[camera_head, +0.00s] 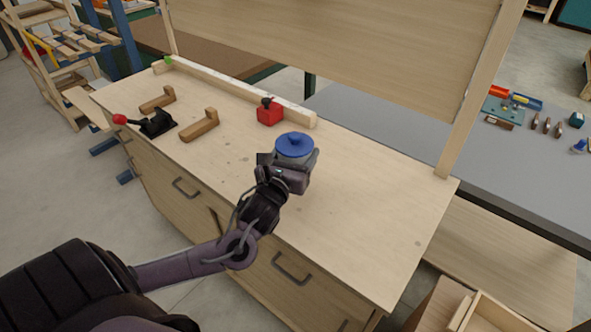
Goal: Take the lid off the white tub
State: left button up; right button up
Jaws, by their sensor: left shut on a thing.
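The white tub (295,160) stands upright on the wooden workbench, right of its middle. Its blue lid (295,146), with a small knob in the centre, sits on top of it. My left gripper (291,168) reaches in from the front left and is shut on the tub, with its fingers around the tub's side just below the lid. The gripper hides most of the tub's body. My right gripper is not in view.
On the workbench (350,220) are a red block with a black top (269,111), two wooden pieces (200,125) and a black clamp with a red knob (155,123). A wooden rail (235,88) runs along the back edge. The bench's right part is clear.

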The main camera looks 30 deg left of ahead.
aim_at(296, 134)
pick_arm(q)
notch_tip(296, 134, up, 13)
jog(key=shift+r, duration=0.1)
jog(key=o, duration=0.3)
jog(key=c, duration=0.7)
jog(key=shift+d+f, duration=0.1)
jog(key=shift+f, duration=0.15)
jog(key=s+d+f+m+h, duration=0.1)
jog(key=s+d+f+h, duration=0.1)
jog(key=d+f, duration=0.4)
jog(key=s+d+f+m+h, duration=0.1)
jog(key=s+d+f+h, duration=0.1)
jog(key=s+d+f, duration=0.3)
jog(key=d+f, duration=0.1)
jog(key=d, duration=0.2)
jog(key=shift+d+f+m, duration=0.25)
jog(key=shift+f+m, duration=0.15)
